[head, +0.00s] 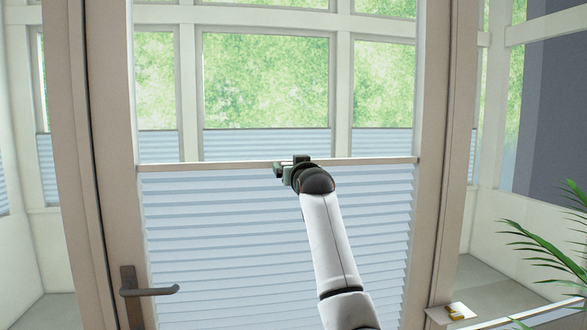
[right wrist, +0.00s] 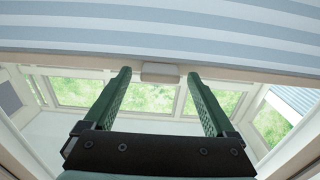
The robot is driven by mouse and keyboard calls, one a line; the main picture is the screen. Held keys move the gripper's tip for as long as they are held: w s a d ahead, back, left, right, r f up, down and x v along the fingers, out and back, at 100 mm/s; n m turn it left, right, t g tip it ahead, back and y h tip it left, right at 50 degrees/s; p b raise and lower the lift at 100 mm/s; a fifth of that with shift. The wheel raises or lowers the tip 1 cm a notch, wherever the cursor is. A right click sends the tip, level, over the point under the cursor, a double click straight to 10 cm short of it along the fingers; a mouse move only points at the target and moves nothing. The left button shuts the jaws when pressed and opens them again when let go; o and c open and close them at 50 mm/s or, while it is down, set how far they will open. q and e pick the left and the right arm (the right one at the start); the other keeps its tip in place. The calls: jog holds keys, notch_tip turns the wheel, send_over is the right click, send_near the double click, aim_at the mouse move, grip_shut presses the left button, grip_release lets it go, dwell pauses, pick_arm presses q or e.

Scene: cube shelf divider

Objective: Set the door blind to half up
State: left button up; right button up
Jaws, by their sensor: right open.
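The door blind (head: 260,250) is a pale blue pleated shade that covers the lower half of the door's glass. Its cream top rail (head: 375,162) runs level across the door at about mid height, with clear glass above. In the right wrist view the rail has a small light handle (right wrist: 160,73) at its middle. My right gripper (head: 292,165) is at the rail near its middle. Its green fingers are open, with the tips on either side of the handle and a gap showing on both sides. In the head view my gripper hides the handle. My left gripper is out of view.
The door's beige frame (head: 105,120) stands around the blind, with a dark lever handle (head: 150,291) at lower left. Windows with similar blinds stand behind the glass.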

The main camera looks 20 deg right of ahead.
jog(key=shift+s, duration=0.1)
jog(key=b+v, duration=0.4)
jog(key=v, duration=0.8)
jog(key=shift+s, duration=0.2)
